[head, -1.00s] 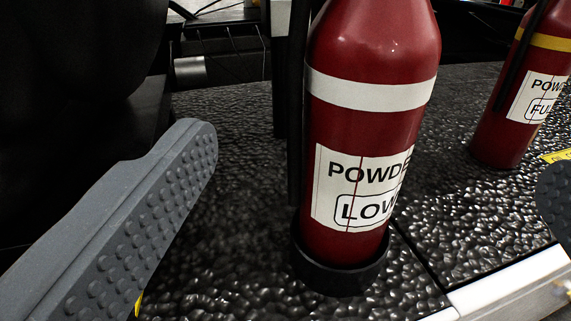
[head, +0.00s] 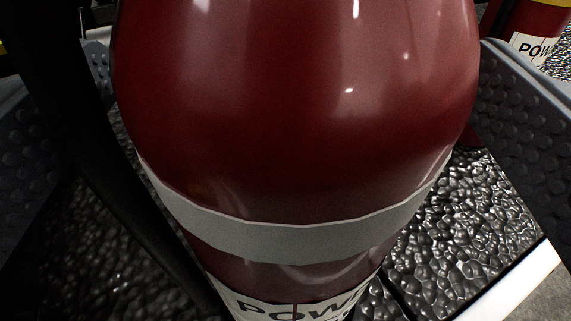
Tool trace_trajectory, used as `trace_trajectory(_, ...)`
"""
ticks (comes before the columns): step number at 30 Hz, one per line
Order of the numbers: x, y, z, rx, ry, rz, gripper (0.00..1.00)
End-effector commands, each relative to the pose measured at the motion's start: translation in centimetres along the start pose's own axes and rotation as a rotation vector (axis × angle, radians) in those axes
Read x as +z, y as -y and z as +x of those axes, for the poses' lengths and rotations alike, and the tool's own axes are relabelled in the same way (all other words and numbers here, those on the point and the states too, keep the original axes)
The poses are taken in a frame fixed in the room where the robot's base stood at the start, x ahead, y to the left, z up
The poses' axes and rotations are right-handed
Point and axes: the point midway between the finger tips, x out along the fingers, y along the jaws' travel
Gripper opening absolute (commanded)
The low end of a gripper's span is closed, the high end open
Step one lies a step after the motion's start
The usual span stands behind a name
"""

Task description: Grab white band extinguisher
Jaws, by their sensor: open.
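The white band extinguisher (head: 300,110) fills the middle of the head view, very close to the camera. It is a red cylinder with a white band (head: 290,240) and the top of a label starting "POW" below it. Its top and its base are out of frame. A black hose (head: 120,190) runs down its left side. My gripper (head: 290,150) is open, with one grey studded finger at the left edge and the other at the right. The extinguisher stands between the two fingers, and a gap shows on the right. Contact on the left cannot be told.
A second extinguisher (head: 540,25) with a "POW" label stands at the upper right, behind the right finger. The dark bumpy floor plate (head: 460,230) is bare at the right, ending at a white edge (head: 520,285).

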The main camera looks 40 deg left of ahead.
Motion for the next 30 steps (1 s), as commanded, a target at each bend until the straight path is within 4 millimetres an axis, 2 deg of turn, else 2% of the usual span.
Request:
trace_trajectory(3, 0.11, -0.03, 1.01, 0.000, 0.001, 0.000, 0.97)
trace_trajectory(9, 0.05, -0.03, 1.07, 0.000, 0.002, 0.000, 0.97)
trace_trajectory(11, 0.05, -0.02, 1.07, 0.000, 0.002, 0.000, 0.83)
trace_trajectory(18, 0.07, 0.02, 1.06, -0.001, 0.002, 0.000, 0.16)
trace_trajectory(20, 0.07, 0.03, 1.06, -0.001, 0.002, 0.000, 0.00)
trace_trajectory(30, -0.49, 0.06, 1.09, -0.001, 0.000, 0.000, 0.00)
